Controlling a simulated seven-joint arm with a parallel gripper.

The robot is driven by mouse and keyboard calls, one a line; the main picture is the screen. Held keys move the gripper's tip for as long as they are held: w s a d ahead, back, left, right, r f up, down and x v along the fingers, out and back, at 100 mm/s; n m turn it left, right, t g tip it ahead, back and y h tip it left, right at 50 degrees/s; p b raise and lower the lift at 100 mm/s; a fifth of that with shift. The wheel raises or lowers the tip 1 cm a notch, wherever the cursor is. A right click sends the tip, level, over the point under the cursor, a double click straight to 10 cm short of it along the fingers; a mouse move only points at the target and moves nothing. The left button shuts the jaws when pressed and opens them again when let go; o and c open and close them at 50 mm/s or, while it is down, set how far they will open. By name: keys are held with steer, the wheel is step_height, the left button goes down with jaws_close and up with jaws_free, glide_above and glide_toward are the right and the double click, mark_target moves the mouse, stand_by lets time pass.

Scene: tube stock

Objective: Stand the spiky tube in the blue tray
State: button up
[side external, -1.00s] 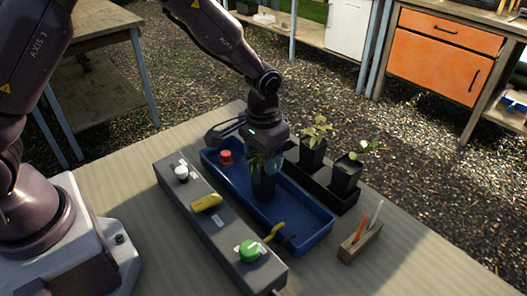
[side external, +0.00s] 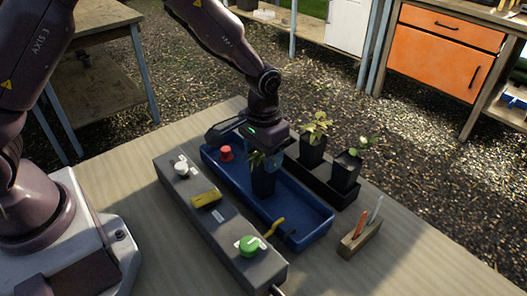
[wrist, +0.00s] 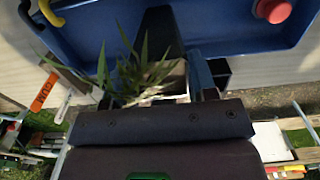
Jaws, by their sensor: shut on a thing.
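The spiky tube is a dark square pot with narrow green leaves (side external: 263,182). It is upright, inside the outline of the blue tray (side external: 313,236). My gripper (side external: 266,163) is above it, pointing down and shut on it. In the wrist view the spiky leaves (wrist: 142,72) show between the fingers of my gripper (wrist: 150,78), with the dark pot beyond, against the blue tray (wrist: 80,32). I cannot tell whether the pot's base touches the tray floor.
A black tray (side external: 322,188) behind the blue one holds two leafy potted plants (side external: 313,148) (side external: 346,170). A grey control box (side external: 221,226) with knobs stands in front. A wooden block (side external: 360,242) with two markers is at the right. The blue tray's right end is mostly clear.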

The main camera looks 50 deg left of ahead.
steer(key=o, duration=1.4)
steer(key=shift+c, duration=0.2)
step_height(320, 180, up, 13)
steer(key=s+a+r+t, duration=0.2)
steer(key=s+r, duration=0.3)
steer(key=s, duration=0.5)
steer(key=s+a+r+t, duration=0.3)
steer(key=s+a+r, duration=0.2)
steer(key=s, duration=0.6)
steer(key=shift+a+r+t, duration=0.25)
steer(key=shift+r+t, duration=0.05)
steer(key=shift+r, duration=0.15)
